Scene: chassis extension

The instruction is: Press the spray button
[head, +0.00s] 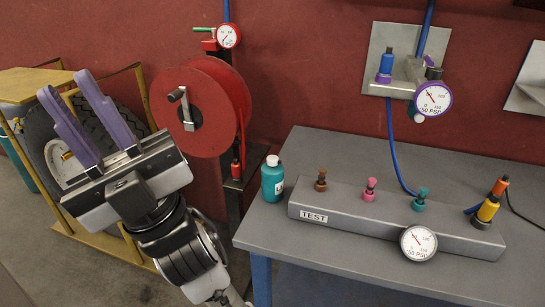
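My gripper (64,84) is at the left of the head view, with two purple fingers pointing up and a visible gap between them. Nothing shows between the fingers. It is well to the left of the workbench and apart from everything on it. No part labelled as a spray button can be made out. A teal bottle (272,182) with a white cap stands upright at the bench's left end. A grey TEST block (350,214) on the bench carries brown (321,178), pink (369,188) and teal (420,198) fittings.
The grey workbench (300,145) has bare surface behind and in front of the block. A yellow and orange connector (489,205) and a gauge (418,242) are on the block. A red hose reel (205,105) stands beside my gripper. A wall regulator (432,98) hangs above. A tyre rack is behind my gripper.

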